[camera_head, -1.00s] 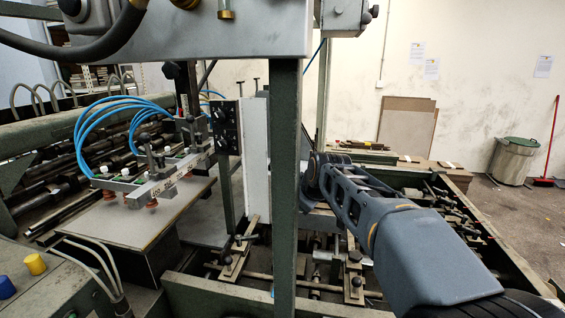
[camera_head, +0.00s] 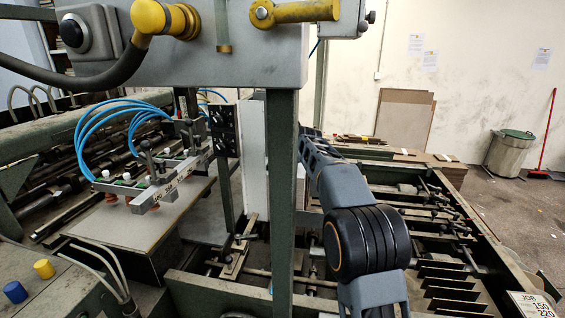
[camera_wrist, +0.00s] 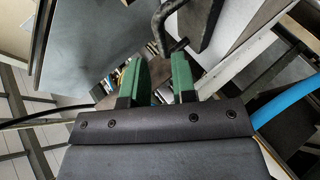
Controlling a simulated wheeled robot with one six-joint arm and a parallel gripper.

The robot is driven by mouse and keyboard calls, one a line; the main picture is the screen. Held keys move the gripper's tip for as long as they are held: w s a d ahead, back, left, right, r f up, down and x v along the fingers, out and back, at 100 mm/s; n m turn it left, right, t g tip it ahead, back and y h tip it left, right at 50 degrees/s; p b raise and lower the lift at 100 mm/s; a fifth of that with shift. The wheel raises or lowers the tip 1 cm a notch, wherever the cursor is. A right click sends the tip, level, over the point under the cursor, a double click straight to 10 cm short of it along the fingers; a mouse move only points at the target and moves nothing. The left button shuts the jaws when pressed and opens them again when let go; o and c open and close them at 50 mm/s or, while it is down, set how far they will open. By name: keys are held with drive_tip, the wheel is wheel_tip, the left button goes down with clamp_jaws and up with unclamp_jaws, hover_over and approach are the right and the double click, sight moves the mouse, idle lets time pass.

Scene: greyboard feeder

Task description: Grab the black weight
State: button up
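My gripper (camera_wrist: 158,76) shows in the wrist view as two green fingers with a gap between them. It is open, and I see nothing held in the gap. A dark block-like piece (camera_wrist: 203,22) with a bent black rod (camera_wrist: 168,14) is just beyond the fingertips, up and right. It may be the black weight, but I cannot tell for sure. In the head view my arm reaches toward the green post, and my gripper is hidden behind it. A black perforated block (camera_head: 223,130) stands upright left of the post; I cannot tell whether it is the weight.
The green post (camera_head: 281,190) stands close in front of the arm. A suction bar with blue hoses (camera_head: 150,185) hangs over a grey board (camera_head: 130,220) at left. A control box (camera_head: 200,55) overhangs the top. The machine frame with rods (camera_head: 420,215) lies at right.

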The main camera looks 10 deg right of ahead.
drive_tip(key=shift+p+x, duration=1.75)
drive_tip(key=shift+x, duration=1.35)
drive_tip(key=shift+s+f, duration=0.1)
drive_tip(key=shift+s, duration=0.05)
drive_tip(key=shift+c, duration=0.5)
clamp_jaws()
